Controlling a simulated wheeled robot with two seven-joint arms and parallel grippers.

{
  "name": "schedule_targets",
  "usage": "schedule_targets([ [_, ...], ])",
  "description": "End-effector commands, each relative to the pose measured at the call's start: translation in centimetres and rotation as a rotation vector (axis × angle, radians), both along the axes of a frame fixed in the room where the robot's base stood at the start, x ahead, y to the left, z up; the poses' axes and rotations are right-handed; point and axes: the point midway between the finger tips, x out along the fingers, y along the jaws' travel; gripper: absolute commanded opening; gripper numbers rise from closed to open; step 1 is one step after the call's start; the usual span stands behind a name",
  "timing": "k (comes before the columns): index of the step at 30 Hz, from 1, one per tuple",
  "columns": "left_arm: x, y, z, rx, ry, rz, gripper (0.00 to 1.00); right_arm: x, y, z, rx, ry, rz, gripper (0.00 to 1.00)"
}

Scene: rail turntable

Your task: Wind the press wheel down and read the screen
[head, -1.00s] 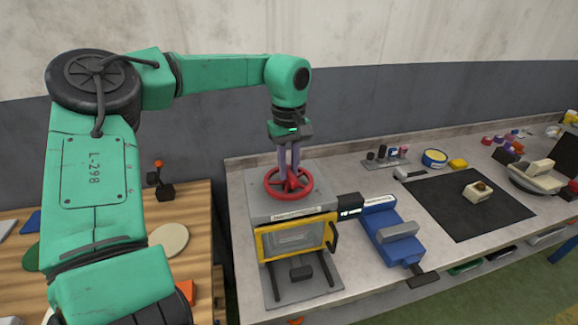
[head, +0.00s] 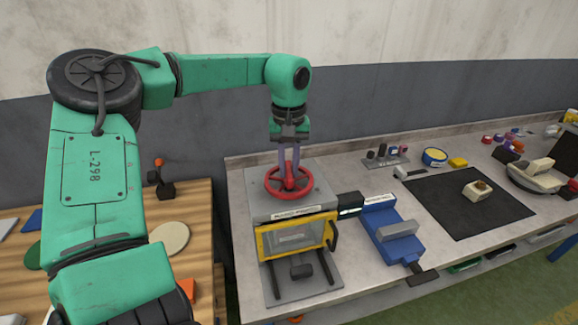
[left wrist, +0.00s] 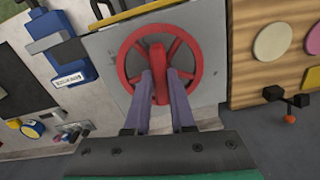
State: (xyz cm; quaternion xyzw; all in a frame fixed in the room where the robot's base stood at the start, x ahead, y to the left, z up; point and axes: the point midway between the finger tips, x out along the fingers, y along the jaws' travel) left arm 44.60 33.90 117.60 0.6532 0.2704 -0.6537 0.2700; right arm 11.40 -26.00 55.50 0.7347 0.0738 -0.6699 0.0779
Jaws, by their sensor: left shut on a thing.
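The red press wheel (head: 289,183) lies flat on top of the grey press (head: 262,206), which has a yellow-framed front window. My left gripper (head: 288,172) reaches down onto the wheel from above, its purple fingers shut on the hub. In the left wrist view the fingers (left wrist: 160,92) close on the wheel's raised red centre, and the wheel (left wrist: 192,45) shows around them. A small dark screen (head: 349,211) with a light readout sits at the press's right side; its text is too small to read. My right gripper is out of view.
A blue vise-like tool (head: 383,232) stands right of the press. A black mat (head: 460,215) holds a small beige block (head: 477,190). A wooden table (head: 196,205) with coloured pieces stands at the left. Bare worktop lies in front of the mat.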

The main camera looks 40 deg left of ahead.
Motion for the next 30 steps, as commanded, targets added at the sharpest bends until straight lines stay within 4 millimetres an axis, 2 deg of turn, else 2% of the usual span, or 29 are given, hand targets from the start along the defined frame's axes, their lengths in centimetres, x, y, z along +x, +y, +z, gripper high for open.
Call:
schedule_targets([
  [3,0.1,0.0,0.1,0.001,-0.004,0.001,0.0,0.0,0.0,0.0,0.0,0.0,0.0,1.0],
  [4,0.1,0.0,0.1,0.001,-0.004,0.002,0.3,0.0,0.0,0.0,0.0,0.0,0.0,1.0],
  [6,0.1,0.0,0.1,0.001,-0.004,0.002,0.53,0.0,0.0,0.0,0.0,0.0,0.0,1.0],
  [16,0.0,0.0,0.2,0.001,-0.002,0.002,0.53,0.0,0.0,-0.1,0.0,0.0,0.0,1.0],
  [20,0.1,0.1,1.3,0.002,-0.005,0.003,0.53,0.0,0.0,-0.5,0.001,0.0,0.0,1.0],
  [23,0.1,0.0,3.3,0.003,-0.007,0.003,0.53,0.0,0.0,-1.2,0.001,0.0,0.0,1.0],
  [30,0.2,0.1,10.6,0.004,-0.006,0.004,0.53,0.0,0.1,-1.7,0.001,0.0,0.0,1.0],
])
